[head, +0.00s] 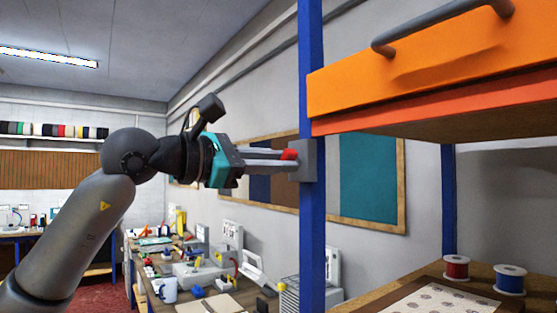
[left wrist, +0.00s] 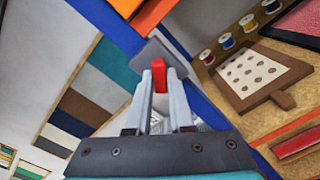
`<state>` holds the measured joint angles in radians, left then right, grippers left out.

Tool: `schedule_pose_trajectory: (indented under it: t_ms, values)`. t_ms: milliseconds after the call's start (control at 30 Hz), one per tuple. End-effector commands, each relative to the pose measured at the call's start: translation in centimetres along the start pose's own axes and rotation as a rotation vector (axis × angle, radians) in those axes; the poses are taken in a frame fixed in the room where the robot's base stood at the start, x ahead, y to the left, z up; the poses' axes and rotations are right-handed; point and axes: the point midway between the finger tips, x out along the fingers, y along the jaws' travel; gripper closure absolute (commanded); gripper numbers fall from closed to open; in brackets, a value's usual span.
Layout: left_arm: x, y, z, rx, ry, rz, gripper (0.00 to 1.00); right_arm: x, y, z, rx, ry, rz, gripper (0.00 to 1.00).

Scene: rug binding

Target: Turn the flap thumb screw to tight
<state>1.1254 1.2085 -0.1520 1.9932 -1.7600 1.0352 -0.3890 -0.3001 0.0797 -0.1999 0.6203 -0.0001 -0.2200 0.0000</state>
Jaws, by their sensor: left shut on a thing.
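The red thumb screw (head: 289,154) sits at a grey block (head: 308,160) on the blue upright post (head: 312,230). My left gripper (head: 284,157) reaches it from the left and is shut on it. In the left wrist view the screw (left wrist: 158,73) shows as a red upright tab between the two fingertips, in front of the grey block (left wrist: 150,50). The orange flap (head: 430,75) with a grey bar handle (head: 440,27) is to the right of the post. My right gripper is not in view.
Below the flap, a shelf holds a red spool (head: 455,268), a blue spool (head: 510,280) and a dotted board (head: 440,302). A cluttered workbench (head: 200,275) stands behind, lower left. A framed colour panel (head: 370,180) hangs on the wall behind the post.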

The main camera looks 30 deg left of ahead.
Motion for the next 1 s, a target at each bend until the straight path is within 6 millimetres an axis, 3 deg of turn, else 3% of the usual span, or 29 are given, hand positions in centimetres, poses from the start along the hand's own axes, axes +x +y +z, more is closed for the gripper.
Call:
schedule_pose_trajectory:
  t_ms: [600, 1000]
  values:
    - [-0.04, 0.15, 0.14, 0.576, -0.002, 0.001, 1.0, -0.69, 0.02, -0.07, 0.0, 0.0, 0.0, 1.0]
    - [-0.02, 0.17, 0.15, 0.825, -0.002, 0.002, 1.0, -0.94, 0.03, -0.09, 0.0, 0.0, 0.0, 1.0]
